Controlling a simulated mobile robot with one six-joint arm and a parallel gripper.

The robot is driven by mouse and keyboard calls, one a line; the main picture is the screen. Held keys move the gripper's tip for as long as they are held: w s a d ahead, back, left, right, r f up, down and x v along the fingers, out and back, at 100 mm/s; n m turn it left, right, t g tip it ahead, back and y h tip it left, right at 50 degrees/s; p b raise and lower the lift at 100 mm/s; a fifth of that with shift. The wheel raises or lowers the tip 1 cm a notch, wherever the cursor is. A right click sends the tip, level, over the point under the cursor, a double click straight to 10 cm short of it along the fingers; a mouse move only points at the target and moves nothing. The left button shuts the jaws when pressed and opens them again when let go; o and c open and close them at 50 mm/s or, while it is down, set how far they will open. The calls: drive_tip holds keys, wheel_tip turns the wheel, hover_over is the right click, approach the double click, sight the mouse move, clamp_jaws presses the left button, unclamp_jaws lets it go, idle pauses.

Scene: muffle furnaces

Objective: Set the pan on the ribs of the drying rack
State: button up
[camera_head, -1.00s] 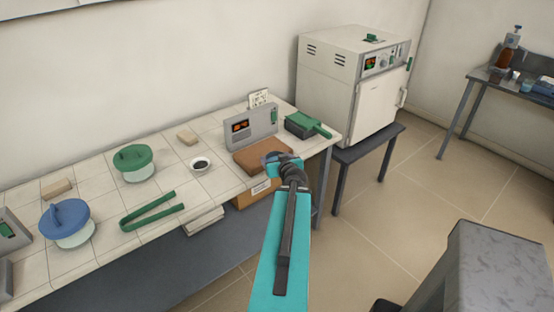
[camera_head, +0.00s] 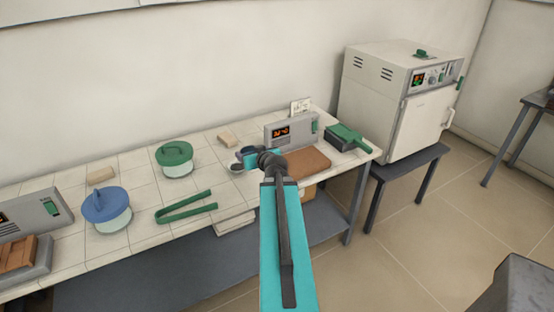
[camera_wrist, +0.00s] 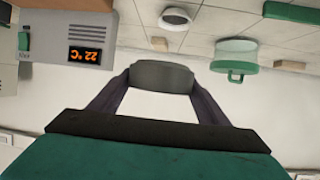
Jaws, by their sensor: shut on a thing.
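My gripper (camera_head: 243,158) is over the back of the tiled bench, at the left end of a grey display unit. In the wrist view its two dark fingers (camera_wrist: 160,88) are closed on a dark grey rounded piece, which I take to be the pan (camera_wrist: 162,75). The pan is clear of the bench there; its far side and contents are hidden. A brown slatted piece (camera_head: 17,254) on a grey base sits at the far left edge, partly cut off. It looks ribbed, but I cannot tell if it is the drying rack.
The display unit (camera_head: 290,131), brown block (camera_head: 308,160) and green-handled dark tray (camera_head: 346,138) stand at right. A small white bowl (camera_wrist: 174,20) is near my gripper. Green-lidded (camera_head: 175,158) and blue-lidded jars (camera_head: 106,208) and green tongs (camera_head: 187,207) stand left. An oven (camera_head: 400,100) stands beyond.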

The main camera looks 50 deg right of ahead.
drive_tip(key=w+a+r+n+y, duration=0.2)
drive_tip(key=w+a+r, duration=0.2)
drive_tip(key=w+a, duration=0.65)
drive_tip(key=w+a+r+n+y, duration=0.1)
drive_tip(key=w+a+r, duration=0.2)
drive_tip(key=a, duration=0.8)
drive_tip(key=w+a+r+n+t+y+b, duration=0.1)
drive_tip(key=w+a+r, duration=0.3)
drive_tip(key=a, duration=0.8)
drive_tip(key=w+a+r+n+y+b, duration=0.1)
drive_tip(key=w+a+r, duration=0.3)
drive_tip(key=a, duration=0.8)
drive_tip(key=shift+w+n+t+y, duration=0.4)
drive_tip(key=shift+w+y, duration=0.15)
drive_tip(key=shift+y, duration=0.15)
drive_tip(key=shift+d, duration=0.1)
